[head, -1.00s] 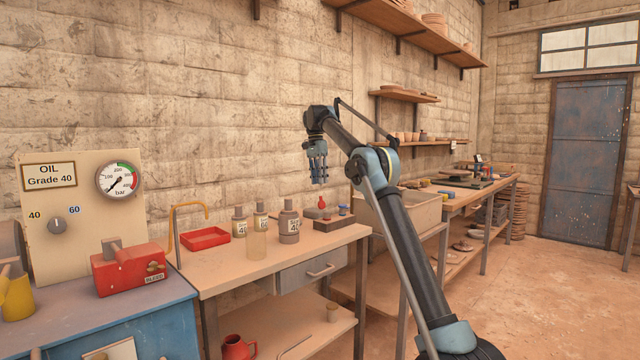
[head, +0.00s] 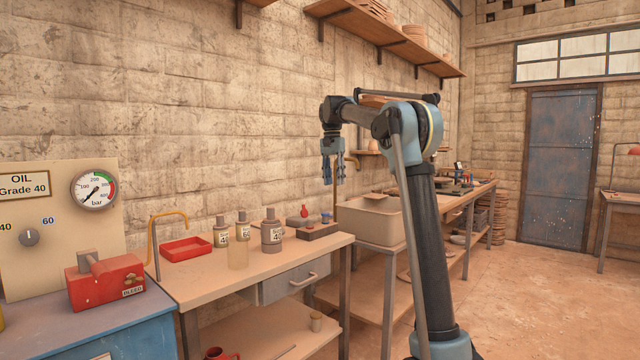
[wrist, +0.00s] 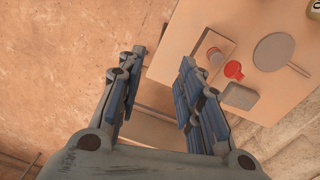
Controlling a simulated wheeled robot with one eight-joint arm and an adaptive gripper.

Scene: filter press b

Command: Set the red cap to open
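A small red piece (head: 304,210), which looks like the red cap, stands by the far right end of the wooden bench (head: 270,262). It also shows in the wrist view as a red piece (wrist: 233,70), right of the fingers. I cannot tell its setting. My gripper (head: 333,176) hangs fingers down, above and to the right of it, touching nothing. In the wrist view its fingers (wrist: 158,88) are spread apart with nothing between them.
Several bottles (head: 272,234) and a red tray (head: 186,248) stand to the left. A red "BLEED" box (head: 104,282) and gauge panel are further left. A basin (head: 370,222) stands right.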

